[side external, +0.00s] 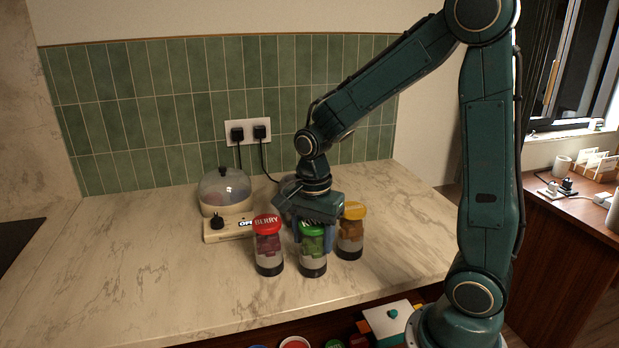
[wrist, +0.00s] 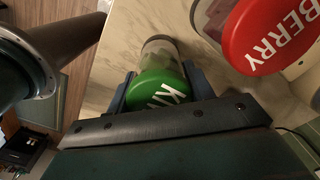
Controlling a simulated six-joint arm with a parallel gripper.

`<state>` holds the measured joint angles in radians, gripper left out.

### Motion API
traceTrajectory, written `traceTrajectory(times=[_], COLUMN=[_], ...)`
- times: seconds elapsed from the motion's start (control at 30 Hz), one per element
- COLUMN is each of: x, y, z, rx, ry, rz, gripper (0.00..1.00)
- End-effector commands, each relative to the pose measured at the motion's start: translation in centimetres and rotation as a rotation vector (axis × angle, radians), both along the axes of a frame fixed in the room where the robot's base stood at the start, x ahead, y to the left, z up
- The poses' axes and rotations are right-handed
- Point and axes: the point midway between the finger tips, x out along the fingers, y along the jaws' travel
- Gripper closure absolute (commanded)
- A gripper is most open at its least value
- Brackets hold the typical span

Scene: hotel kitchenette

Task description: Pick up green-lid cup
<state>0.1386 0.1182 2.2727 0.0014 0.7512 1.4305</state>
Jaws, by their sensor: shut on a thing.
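The green-lid cup (side external: 312,258) stands on the marble counter between two other cups. It has a clear body with green contents and a dark base. In the wrist view its green lid (wrist: 158,90) shows white letters, partly cut off by my gripper. My gripper (side external: 313,240) is over the cup from above, with one finger on each side of it. It is shut on the green-lid cup. In the wrist view the fingers (wrist: 160,92) flank the lid. I cannot tell whether the cup's base touches the counter.
A red-lid BERRY cup (side external: 268,248) stands close on the left, also near in the wrist view (wrist: 268,38). A yellow-lid cup (side external: 350,234) stands close on the right. Behind are a domed appliance (side external: 226,192) and a power strip (side external: 226,230). The counter's left side is clear.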

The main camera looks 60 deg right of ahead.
Motion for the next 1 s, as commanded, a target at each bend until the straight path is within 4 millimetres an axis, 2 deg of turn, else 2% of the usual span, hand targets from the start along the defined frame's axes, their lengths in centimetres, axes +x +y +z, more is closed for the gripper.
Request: traceTrajectory(times=[0.27, 0.47, 0.67, 1.0], x=[0.1, 0.1, 0.1, 0.1], y=[0.0, 0.0, 0.0, 0.0], z=[0.2, 1.4, 4.0, 10.9], rx=[0.000, 0.000, -0.001, -0.001], ry=[-0.002, -0.003, -0.007, -0.008], rz=[0.000, 0.000, 0.000, 0.000], gripper=[0.81, 0.81, 0.81, 0.81])
